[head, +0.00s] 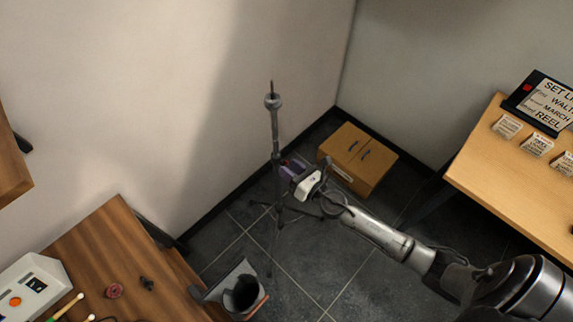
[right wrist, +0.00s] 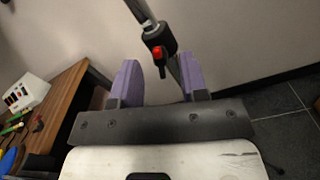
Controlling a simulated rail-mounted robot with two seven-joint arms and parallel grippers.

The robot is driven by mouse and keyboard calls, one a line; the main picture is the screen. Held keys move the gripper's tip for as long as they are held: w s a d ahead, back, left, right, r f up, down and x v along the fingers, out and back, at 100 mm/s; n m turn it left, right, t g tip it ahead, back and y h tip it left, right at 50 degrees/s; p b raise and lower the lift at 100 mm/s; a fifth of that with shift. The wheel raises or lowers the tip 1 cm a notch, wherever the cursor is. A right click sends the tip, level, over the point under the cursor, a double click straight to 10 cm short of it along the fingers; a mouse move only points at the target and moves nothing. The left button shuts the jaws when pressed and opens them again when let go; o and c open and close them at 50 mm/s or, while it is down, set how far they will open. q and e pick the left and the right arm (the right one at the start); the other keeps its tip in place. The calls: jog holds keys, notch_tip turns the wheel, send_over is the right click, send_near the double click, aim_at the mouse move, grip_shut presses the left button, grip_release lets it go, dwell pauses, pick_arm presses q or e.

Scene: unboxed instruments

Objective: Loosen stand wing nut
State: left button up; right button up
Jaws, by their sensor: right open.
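The stand (head: 275,135) is a thin grey pole on spread tripod legs, upright near the wall in the head view. In the right wrist view the pole (right wrist: 138,10) runs down into a black collar (right wrist: 158,38). A small red wing nut (right wrist: 157,52) shows on that collar. My right gripper (head: 288,168) is beside the pole at the collar's height. Its two purple fingers are open and empty in the right wrist view (right wrist: 160,78), with the red nut just above the gap between them. I cannot tell whether they touch the stand. My left gripper is out of view.
A table (head: 515,190) with cards and a sign is at right. A brown desk (head: 100,250) with a white device (head: 30,285) is at left.

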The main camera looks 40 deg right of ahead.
jog(key=s+b, duration=0.1)
jog(key=s, duration=0.5)
jog(key=shift+d, duration=0.45)
dwell(0.4)
